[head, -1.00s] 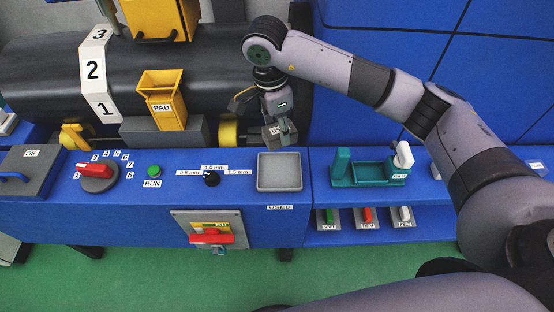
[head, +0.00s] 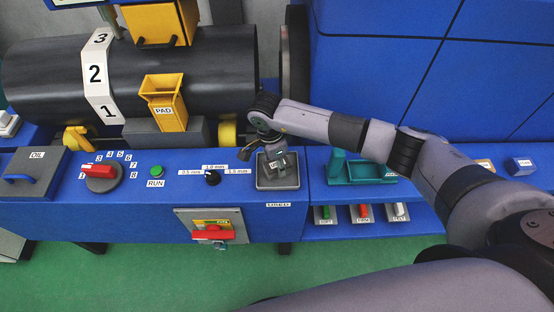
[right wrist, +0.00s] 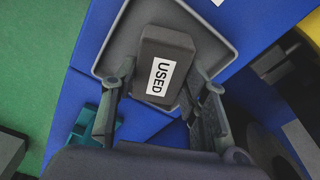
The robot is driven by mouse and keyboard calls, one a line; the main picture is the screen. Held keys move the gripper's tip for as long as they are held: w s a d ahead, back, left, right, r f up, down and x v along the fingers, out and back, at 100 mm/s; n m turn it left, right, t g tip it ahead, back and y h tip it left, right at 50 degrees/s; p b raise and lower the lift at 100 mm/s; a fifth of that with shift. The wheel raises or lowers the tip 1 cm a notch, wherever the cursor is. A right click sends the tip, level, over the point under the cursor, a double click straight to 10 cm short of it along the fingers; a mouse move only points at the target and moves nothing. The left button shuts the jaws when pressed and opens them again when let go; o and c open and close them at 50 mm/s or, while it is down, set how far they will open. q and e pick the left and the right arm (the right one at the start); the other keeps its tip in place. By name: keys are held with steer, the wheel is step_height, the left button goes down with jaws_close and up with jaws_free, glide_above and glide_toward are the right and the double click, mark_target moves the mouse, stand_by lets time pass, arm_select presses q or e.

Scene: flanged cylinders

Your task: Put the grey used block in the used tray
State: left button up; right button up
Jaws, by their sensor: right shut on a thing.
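The grey used block (right wrist: 178,44) carries a white USED label and sits between the fingers of my right gripper (right wrist: 158,82), which is shut on it. In the head view the right gripper (head: 277,165) points down over the used tray (head: 262,186), a shallow grey square tray on the blue bench. The block is within the tray's outline in the right wrist view, where the tray rim (right wrist: 222,32) shows around it. I cannot tell whether the block touches the tray floor. My left gripper is not in view.
A teal holder (head: 362,172) stands right of the tray. A black knob (head: 211,178) and green RUN button (head: 156,171) lie to the left. The yellow PAD bin (head: 166,105) and black roller (head: 215,80) are behind. The bench front around the USED label is clear.

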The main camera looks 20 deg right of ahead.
steer(key=shift+f, duration=0.2)
steer(key=o, duration=1.1)
steer(key=shift+r, duration=0.1)
